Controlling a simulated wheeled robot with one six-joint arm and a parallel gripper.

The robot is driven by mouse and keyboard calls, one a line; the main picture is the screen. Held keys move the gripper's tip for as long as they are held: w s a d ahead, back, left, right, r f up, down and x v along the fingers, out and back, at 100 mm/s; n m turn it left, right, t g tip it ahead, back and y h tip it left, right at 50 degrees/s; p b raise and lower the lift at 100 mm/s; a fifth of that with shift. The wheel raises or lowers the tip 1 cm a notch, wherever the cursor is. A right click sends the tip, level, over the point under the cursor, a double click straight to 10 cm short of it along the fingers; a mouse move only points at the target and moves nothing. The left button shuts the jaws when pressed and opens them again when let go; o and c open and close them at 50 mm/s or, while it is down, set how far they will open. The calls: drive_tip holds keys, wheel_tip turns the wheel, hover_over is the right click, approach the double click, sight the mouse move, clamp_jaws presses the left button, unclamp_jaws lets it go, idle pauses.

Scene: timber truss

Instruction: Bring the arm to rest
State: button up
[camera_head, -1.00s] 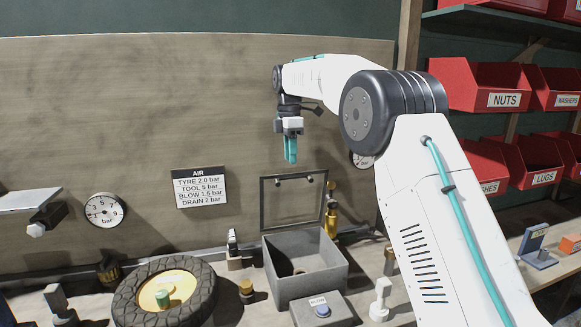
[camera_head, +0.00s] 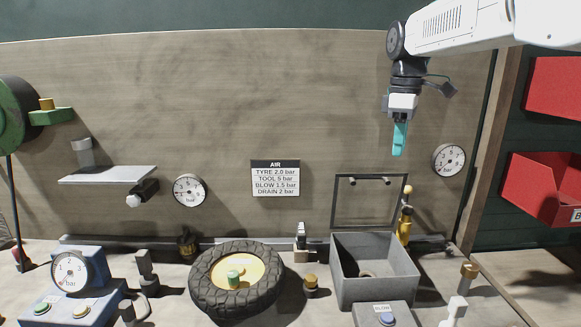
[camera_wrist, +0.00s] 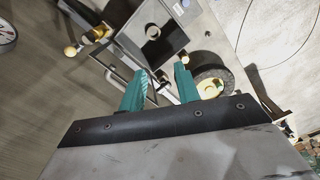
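My gripper (camera_head: 399,138) is raised in front of the wooden back panel, above and to the right of the grey open box. It points down and touches nothing. In the wrist view its two teal fingers (camera_wrist: 160,88) stand apart with nothing between them, so it is open and empty. My white arm reaches in from the upper right of the head view.
Below stand the grey box (camera_head: 388,290) with raised lid frame, a tyre (camera_head: 207,297) with yellow hub, a blue gauge unit (camera_head: 98,289), and several small valves. Gauges and the AIR sign (camera_head: 275,178) hang on the panel. Red bins (camera_head: 545,184) are at right.

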drive_tip(key=s+d+f+m, duration=0.1)
drive_tip(key=s+f+m, duration=0.15)
drive_tip(key=s, duration=0.75)
drive_tip(key=s+f+m, duration=0.1)
drive_tip(key=s+m, duration=0.3)
drive_tip(key=s, duration=0.7)
drive_tip(key=s+f+m+t, duration=0.1)
drive_tip(key=s+f+m, duration=0.4)
drive_tip(key=s+f, duration=0.6)
drive_tip(key=s, duration=0.3)
drive_tip(key=shift+s+d+t, duration=0.25)
drive_tip(key=shift+s+t, duration=0.05)
drive_tip(key=shift+s, duration=0.05)
drive_tip(key=shift+m, duration=0.25)
